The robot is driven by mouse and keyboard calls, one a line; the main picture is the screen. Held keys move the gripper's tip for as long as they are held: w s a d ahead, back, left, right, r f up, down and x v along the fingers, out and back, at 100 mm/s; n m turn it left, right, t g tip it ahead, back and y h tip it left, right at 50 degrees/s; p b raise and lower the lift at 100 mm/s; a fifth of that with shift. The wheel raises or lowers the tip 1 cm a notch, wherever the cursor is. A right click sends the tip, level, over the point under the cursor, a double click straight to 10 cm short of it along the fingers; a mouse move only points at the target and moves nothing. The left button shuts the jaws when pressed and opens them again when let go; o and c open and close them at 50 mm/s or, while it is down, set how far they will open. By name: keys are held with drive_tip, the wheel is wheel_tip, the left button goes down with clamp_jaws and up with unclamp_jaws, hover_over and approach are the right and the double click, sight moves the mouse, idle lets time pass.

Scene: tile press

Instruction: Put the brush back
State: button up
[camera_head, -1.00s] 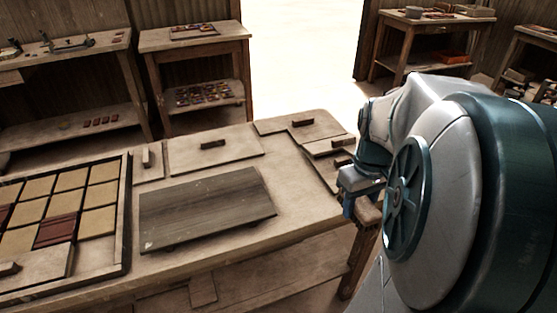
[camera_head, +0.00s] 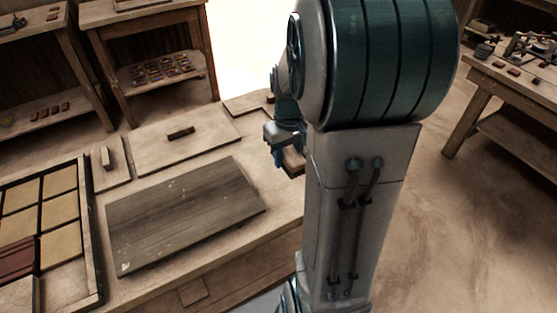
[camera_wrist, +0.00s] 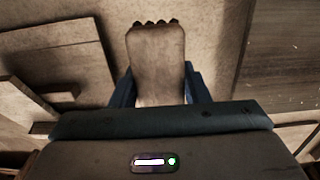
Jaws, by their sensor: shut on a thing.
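The brush (camera_wrist: 157,60) is a brown wooden block with dark bristle tufts along its top edge in the wrist view. My gripper (camera_wrist: 158,90) is shut on it, with a blue finger on each side. In the head view my gripper (camera_head: 280,150) is at the right edge of the workbench (camera_head: 255,235), beside my arm. The brush itself is hard to make out there, and its height above the bench is unclear.
A dark plank (camera_head: 185,212) lies on the bench. Left of it is a framed tray (camera_head: 88,240) of tan and red tiles. Behind lies a pale board (camera_head: 160,152) with a dark handle. Shelved side tables stand behind; another table (camera_head: 490,80) is at right.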

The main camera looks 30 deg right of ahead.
sight(282, 174)
drive_tip(key=shift+w+a+f, duration=0.35)
drive_tip(key=shift+w+f, duration=0.2)
drive_tip(key=shift+w, duration=0.25)
drive_tip(key=shift+w+f, duration=0.1)
drive_tip(key=shift+f, duration=1.95)
drive_tip(key=shift+f+b, duration=0.2)
drive_tip(key=shift+b, duration=0.2)
drive_tip(key=o, duration=0.9)
drive_tip(key=shift+r, duration=0.15)
